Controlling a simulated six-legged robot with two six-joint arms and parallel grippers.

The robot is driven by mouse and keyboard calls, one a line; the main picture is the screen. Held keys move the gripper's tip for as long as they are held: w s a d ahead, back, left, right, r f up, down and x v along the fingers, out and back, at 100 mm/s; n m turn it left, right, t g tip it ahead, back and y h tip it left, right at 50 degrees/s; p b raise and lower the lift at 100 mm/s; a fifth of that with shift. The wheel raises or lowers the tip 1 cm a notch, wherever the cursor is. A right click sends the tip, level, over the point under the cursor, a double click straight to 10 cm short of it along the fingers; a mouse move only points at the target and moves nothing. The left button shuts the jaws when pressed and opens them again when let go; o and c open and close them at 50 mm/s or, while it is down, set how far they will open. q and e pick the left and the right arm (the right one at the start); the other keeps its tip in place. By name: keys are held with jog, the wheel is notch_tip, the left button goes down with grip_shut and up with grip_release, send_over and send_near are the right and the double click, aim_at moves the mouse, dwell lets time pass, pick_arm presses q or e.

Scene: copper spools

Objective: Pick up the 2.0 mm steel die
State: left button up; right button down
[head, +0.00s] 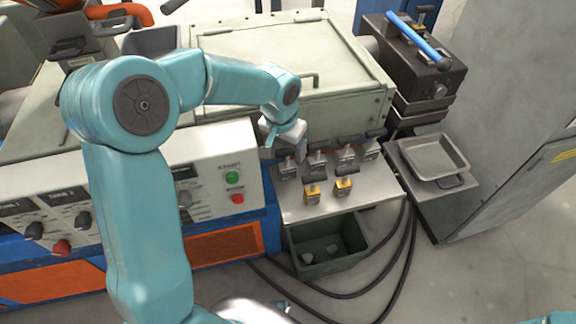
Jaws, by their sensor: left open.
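Several small steel dies with dark tops stand in a back row on a pale metal shelf (345,212). They include a leftmost steel die (287,170), a second one (317,165), a third one (346,158) and a rightmost one (371,150). Two yellow dies, a left one (312,196) and a right one (343,188), stand in front of them. Size marks are too small to read, so I cannot tell which is the 2.0 mm die. My left gripper (283,148) is open, just above and behind the leftmost steel die, partly covering it. My right gripper is out of view.
A green bin (328,262) with small pieces sits below the shelf. A control panel (213,187) with knobs stands left. A grey-green machine housing (330,95) rises behind. A metal tray (433,157) lies at right.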

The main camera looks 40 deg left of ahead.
aim_at(288, 160)
pick_arm(q)
jog(key=f, duration=0.3)
jog(key=w+f, duration=0.1)
jog(key=f, duration=0.2)
jog(key=shift+w+a+f, duration=0.15)
jog(key=shift+w+a, duration=0.05)
grip_shut()
